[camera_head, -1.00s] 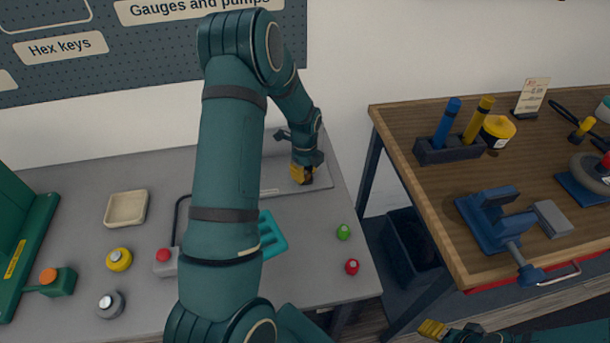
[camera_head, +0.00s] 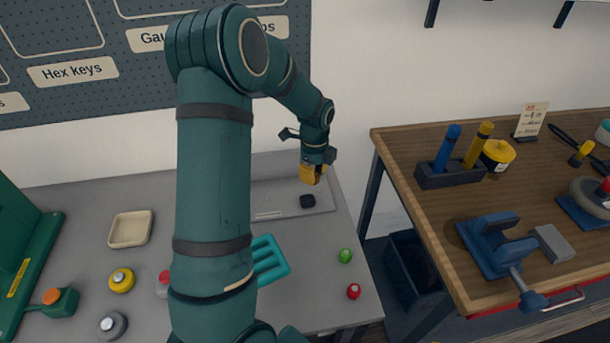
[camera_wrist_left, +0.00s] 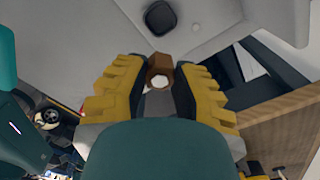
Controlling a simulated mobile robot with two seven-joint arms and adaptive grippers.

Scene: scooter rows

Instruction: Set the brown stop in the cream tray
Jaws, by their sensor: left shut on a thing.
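My left gripper (camera_head: 312,174) is shut on the brown stop (camera_wrist_left: 160,70), which sits between its yellow fingers in the left wrist view. It has a pale round face. The gripper holds it in the air above the back right of the grey bench, over a flat panel. In the head view the fingers mostly hide the stop. The cream tray (camera_head: 131,229) is a shallow, empty square dish on the left of the bench, far from the gripper.
A black block (camera_head: 307,201) lies on the panel below the gripper. A teal rack (camera_head: 270,262), green knob (camera_head: 345,256) and red knob (camera_head: 353,291) stand nearby. Yellow (camera_head: 121,280) and grey (camera_head: 112,325) knobs are near the tray. My left arm hides the bench's middle.

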